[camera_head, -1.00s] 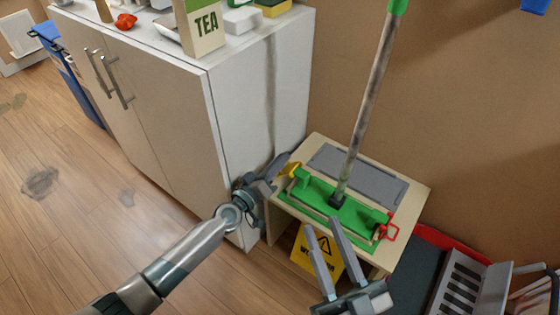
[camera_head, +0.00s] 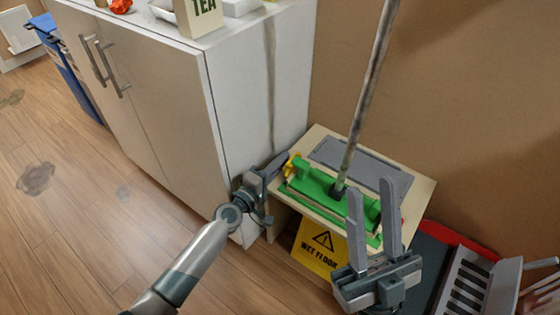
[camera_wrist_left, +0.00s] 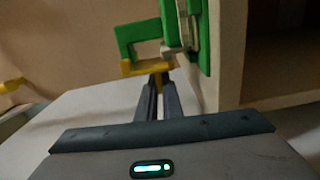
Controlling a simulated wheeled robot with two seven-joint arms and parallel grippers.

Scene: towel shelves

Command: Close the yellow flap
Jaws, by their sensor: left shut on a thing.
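The green mop head (camera_head: 325,190) lies on a small wooden table, its pole rising up and to the right. The yellow flap (camera_head: 291,165) is at its left end, partly hidden by my gripper. In the left wrist view the yellow flap (camera_wrist_left: 146,67) is at the fingertips, beside a green bracket. My left gripper (camera_head: 277,170) is shut on the yellow flap. My right gripper (camera_head: 373,187) is open and empty, its fingers apart in front of the mop head's right end. They mostly hide the red part there.
A white cabinet (camera_head: 235,130) stands close on the left of my left gripper. The wooden table (camera_head: 415,190) has a grey panel (camera_head: 362,163) on top. A yellow wet floor sign (camera_head: 318,247) is beneath it. A red-edged dark bin area and grey rack (camera_head: 475,285) are at the right.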

